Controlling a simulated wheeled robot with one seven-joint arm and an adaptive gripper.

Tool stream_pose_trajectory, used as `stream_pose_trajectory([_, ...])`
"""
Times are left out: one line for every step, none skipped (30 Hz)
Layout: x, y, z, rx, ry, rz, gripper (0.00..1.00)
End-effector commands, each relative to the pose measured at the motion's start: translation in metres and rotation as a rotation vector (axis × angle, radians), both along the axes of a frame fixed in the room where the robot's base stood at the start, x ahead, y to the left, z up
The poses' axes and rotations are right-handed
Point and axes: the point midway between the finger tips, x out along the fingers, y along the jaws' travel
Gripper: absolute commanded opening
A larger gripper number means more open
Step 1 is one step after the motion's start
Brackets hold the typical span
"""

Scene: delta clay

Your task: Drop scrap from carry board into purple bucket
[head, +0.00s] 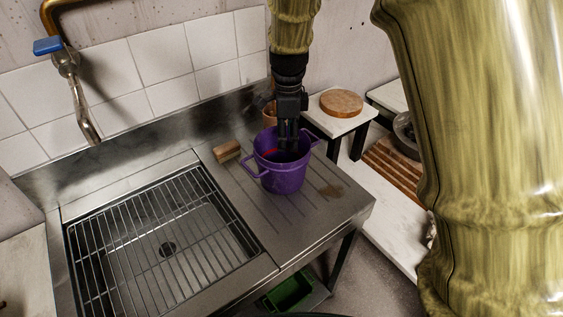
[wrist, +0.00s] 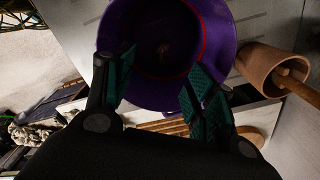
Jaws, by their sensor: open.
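The purple bucket (head: 282,173) stands upright on the steel drainboard, with a handle on each side. My gripper (head: 288,147) points down at its mouth, fingertips at or just inside the rim. In the wrist view the fingers (wrist: 153,88) are spread apart with nothing between them, over the near side of the bucket (wrist: 226,45). A red line runs around the bucket's inside. A small dim brownish shape (wrist: 163,48) shows at the dark bottom; I cannot tell whether it is scrap. I cannot identify a carry board for certain.
A wooden block brush (head: 227,151) lies left of the bucket. A terracotta pot (wrist: 262,70) with a wooden handle stands close behind it. The sink with its wire rack (head: 160,235) is at left. A round wooden board (head: 341,103) lies on a white stool.

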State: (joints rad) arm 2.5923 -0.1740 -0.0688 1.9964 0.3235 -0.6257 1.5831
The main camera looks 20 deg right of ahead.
Motion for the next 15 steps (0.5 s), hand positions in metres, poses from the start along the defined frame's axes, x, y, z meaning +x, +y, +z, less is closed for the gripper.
stream_pose_trajectory([0.001,0.000,0.005,0.000,-0.002,0.000,0.56])
stream_pose_trajectory([0.001,0.000,0.009,-0.001,-0.003,0.000,0.56])
stream_pose_trajectory([0.001,0.000,0.015,-0.001,-0.004,0.000,0.56])
stream_pose_trajectory([0.001,0.000,0.019,-0.001,-0.005,0.000,0.56])
stream_pose_trajectory([0.001,0.000,0.024,-0.001,-0.004,-0.001,0.56])
stream_pose_trajectory([0.001,0.000,0.031,0.000,-0.005,-0.001,0.56])
stream_pose_trajectory([0.002,-0.001,0.037,0.000,-0.006,-0.001,0.56])
stream_pose_trajectory([0.002,-0.001,0.043,0.000,-0.005,-0.001,0.56])
stream_pose_trajectory([0.002,-0.001,0.050,-0.001,-0.005,-0.001,0.56])
stream_pose_trajectory([0.001,-0.001,0.056,-0.001,-0.005,-0.001,0.56])
stream_pose_trajectory([0.001,0.000,0.062,-0.001,-0.005,0.000,0.56])
stream_pose_trajectory([0.001,0.000,0.069,-0.001,-0.005,0.000,0.56])
stream_pose_trajectory([0.001,0.000,0.074,-0.001,-0.003,0.000,0.56])
stream_pose_trajectory([0.001,0.000,0.079,-0.001,-0.004,0.000,0.56])
stream_pose_trajectory([0.001,0.000,0.085,-0.001,-0.004,0.000,0.56])
